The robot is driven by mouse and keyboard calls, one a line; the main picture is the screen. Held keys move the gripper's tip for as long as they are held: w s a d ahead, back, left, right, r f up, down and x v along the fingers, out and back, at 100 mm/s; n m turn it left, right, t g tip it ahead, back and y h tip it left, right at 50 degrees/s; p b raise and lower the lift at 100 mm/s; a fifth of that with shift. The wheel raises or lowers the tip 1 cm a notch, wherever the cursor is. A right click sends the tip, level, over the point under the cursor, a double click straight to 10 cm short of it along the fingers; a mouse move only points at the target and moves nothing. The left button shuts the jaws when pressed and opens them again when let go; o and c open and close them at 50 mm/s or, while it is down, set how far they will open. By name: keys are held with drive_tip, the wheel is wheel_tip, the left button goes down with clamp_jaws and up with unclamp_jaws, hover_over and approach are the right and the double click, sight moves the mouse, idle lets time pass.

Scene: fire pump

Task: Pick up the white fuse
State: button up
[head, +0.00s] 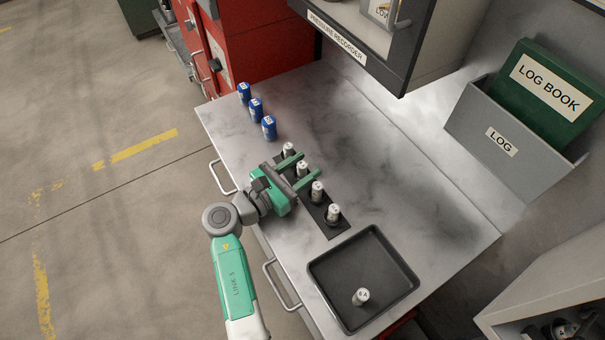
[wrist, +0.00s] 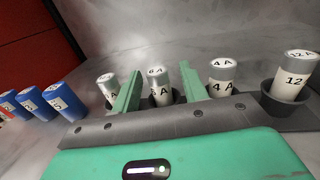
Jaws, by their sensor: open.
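Several white fuses with grey caps stand upright in a row in a dark holder strip (head: 333,232) on the worktop. My gripper (head: 310,164) is open over the row. One white fuse (head: 303,170) stands between its two green fingers; it also shows between them in the wrist view (wrist: 159,86), label partly hard to read. I cannot tell whether the fingers touch it. In the wrist view, another fuse (wrist: 108,87) stands left of the fingers, and a 4 A fuse (wrist: 222,82) and a 12 A fuse (wrist: 295,76) stand right. One more white fuse (head: 361,296) is in the black tray (head: 316,268).
Three blue cylinders (head: 256,108) stand at the worktop's far left. A pressure recorder cabinet (head: 350,42) overhangs the back. A log holder (head: 515,135) with a green log book (head: 545,90) is at the right. The worktop behind the row is clear.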

sight(302, 165)
drive_tip(key=shift+w+d, duration=0.1)
drive_tip(key=shift+w, duration=0.05)
clamp_jaws()
drive_tip(key=shift+r, duration=0.1)
drive_tip(key=shift+r+p, duration=0.25)
drive_tip(key=shift+p, duration=0.05)
wheel_tip(302, 165, up, 4)
drive_tip(key=shift+f+p, duration=0.15)
drive_tip(key=shift+p, duration=1.1)
drive_tip(key=s+a+p, duration=0.3)
drive_tip(key=s+p, duration=0.2)
drive_tip(key=s, duration=1.1)
drive_tip(key=shift+a+r, duration=0.2)
drive_tip(key=shift+r, duration=0.1)
